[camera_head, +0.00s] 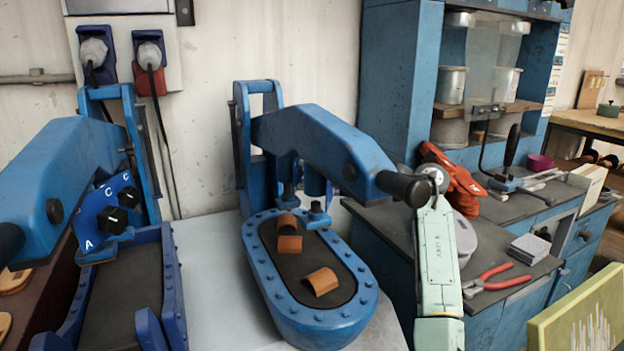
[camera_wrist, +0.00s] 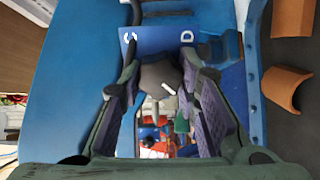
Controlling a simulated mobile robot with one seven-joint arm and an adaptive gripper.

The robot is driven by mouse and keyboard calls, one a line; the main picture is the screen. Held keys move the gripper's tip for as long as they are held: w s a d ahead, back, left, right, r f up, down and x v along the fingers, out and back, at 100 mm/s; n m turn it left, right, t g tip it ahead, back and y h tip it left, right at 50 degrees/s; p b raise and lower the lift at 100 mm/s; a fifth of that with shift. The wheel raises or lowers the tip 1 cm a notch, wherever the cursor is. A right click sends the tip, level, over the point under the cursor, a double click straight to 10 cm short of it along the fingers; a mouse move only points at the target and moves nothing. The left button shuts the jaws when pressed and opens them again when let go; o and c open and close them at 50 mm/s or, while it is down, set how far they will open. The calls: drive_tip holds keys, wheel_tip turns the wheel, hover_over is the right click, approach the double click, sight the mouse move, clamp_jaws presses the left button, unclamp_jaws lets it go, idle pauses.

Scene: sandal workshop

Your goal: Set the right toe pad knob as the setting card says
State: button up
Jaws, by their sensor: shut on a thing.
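In the wrist view, a black knob (camera_wrist: 155,76) sits between the two fingers of my gripper (camera_wrist: 163,84), which is shut on it. A short white line on the knob points to the lower right in that view. Behind it is a blue plate (camera_wrist: 160,38) with a letter D at right and another letter, seemingly C, at left. In the head view, the right blue press (camera_head: 330,150) hides this knob and plate. My pale green arm (camera_head: 437,255) rises beside the press's black handle end. I cannot make out a setting card.
Curved brown pieces (camera_head: 321,281) lie on the right press's dark pad. The left press (camera_head: 75,180) has two black knobs (camera_head: 112,219) on a lettered blue plate. Red pliers (camera_head: 490,279) and a grey stack (camera_head: 530,248) lie on the bench to the right.

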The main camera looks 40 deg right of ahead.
drive_tip(key=shift+n, duration=0.3)
idle(0.4)
drive_tip(key=o, duration=1.2)
drive_tip(key=shift+c, duration=0.2)
drive_tip(key=v, duration=0.8)
